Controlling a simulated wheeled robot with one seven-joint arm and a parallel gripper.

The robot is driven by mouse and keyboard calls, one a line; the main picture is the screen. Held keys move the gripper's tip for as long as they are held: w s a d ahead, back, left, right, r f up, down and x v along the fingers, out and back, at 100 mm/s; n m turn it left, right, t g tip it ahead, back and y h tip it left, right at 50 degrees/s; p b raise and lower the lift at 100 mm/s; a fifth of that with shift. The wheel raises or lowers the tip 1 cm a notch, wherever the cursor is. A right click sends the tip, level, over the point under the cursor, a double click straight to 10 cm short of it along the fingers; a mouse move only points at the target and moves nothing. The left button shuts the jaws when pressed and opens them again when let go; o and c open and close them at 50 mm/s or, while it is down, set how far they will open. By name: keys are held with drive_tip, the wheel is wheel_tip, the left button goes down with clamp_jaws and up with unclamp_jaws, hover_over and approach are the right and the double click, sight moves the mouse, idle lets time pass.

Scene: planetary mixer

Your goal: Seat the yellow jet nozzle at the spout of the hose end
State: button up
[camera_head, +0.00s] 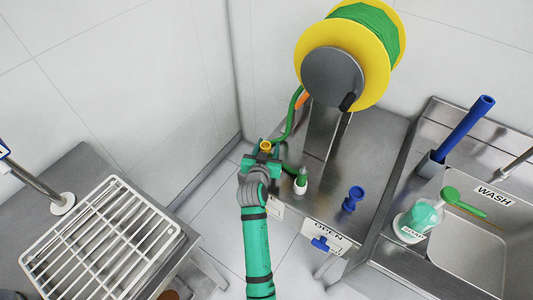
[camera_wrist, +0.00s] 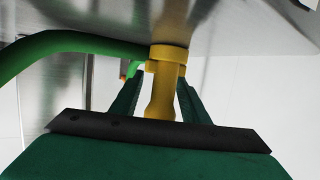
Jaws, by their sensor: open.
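The yellow jet nozzle (camera_head: 265,147) is at my gripper (camera_head: 262,160), by the left edge of the steel counter. In the wrist view the nozzle (camera_wrist: 164,85) lies between the two green fingers of my gripper (camera_wrist: 160,100), which are open. I cannot tell whether either finger touches it. The green hose (camera_head: 288,122) runs down from the reel and passes behind my gripper. A green and white piece (camera_head: 301,181), apparently the hose end, stands on the counter to the right. In the wrist view the hose (camera_wrist: 75,42) reaches the nozzle's wide end; whether they touch is unclear.
A yellow hose reel (camera_head: 372,90) stands at the back of the counter (camera_head: 325,190). A blue nozzle-shaped piece (camera_head: 352,199) stands to the right. The sink (camera_head: 480,235), a soap bottle (camera_head: 417,219) and a blue tube (camera_head: 465,127) are further right. A wire rack (camera_head: 100,240) lies on the left table.

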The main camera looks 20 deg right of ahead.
drive_tip(key=shift+w+a, duration=0.15)
drive_tip(key=shift+c, duration=0.5)
clamp_jaws()
